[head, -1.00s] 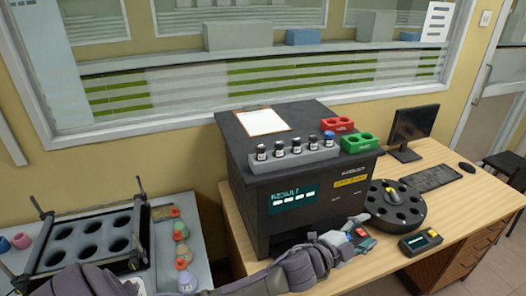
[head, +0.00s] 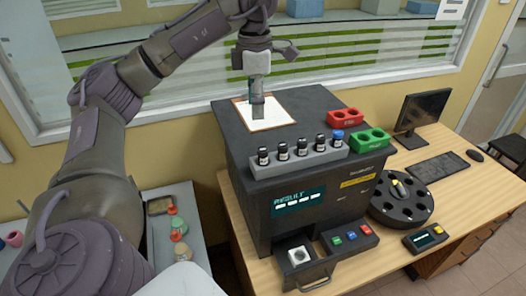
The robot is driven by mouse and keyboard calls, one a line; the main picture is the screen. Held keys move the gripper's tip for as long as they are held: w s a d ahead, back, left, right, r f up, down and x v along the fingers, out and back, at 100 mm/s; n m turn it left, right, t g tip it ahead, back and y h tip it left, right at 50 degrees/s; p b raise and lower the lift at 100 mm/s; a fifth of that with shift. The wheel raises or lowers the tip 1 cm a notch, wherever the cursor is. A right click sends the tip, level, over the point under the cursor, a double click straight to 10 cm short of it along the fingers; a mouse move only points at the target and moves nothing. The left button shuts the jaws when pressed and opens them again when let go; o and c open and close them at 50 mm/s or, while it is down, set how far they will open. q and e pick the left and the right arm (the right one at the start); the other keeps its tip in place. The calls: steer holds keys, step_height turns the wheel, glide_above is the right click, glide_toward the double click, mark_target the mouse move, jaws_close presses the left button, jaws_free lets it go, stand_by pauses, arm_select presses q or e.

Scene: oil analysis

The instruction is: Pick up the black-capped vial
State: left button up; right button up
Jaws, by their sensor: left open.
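A grey rack (head: 300,162) on top of the dark analyzer (head: 262,215) holds a row of upright vials. Several have black caps, such as the leftmost black-capped vial (head: 263,157); the rightmost vial (head: 338,139) has a blue cap. My left gripper (head: 258,108) is open and empty, pointing down in front of the clipboard (head: 284,118), behind and above the left part of the rack. It is apart from the vials. My right gripper is out of view.
Red (head: 345,116) and green (head: 369,141) holders sit on the analyzer's right side. An open drawer (head: 305,272) with a white square holder juts from its front. A round black carousel (head: 401,207), monitor (head: 421,110) and keyboard (head: 432,166) stand on the desk to the right.

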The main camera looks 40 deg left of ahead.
arm_select(q)
steer(key=b, duration=0.3)
glide_above(262, 149)
steer(key=a, duration=0.1)
step_height(262, 149, down, 8)
steer(key=shift+s+r, duration=0.1)
steer(key=shift+r, duration=0.15)
steer(key=shift+a+f, duration=0.1)
steer(key=shift+f, duration=0.2)
steer(key=shift+d+f+p, duration=0.2)
steer(key=shift+f+p, duration=0.15)
steer(key=shift+p, duration=0.15)
steer(key=f+p, duration=0.1)
steer(key=d+f, duration=0.1)
steer(key=f, duration=0.1)
steer(key=shift+f+p, duration=0.3)
steer(key=shift+p, duration=0.1)
steer(key=shift+w+f, duration=0.2)
steer(key=shift+f, duration=0.15)
steer(key=shift+a+f, duration=0.1)
steer(key=shift+f, duration=0.05)
steer(key=c, duration=1.1)
jaws_close()
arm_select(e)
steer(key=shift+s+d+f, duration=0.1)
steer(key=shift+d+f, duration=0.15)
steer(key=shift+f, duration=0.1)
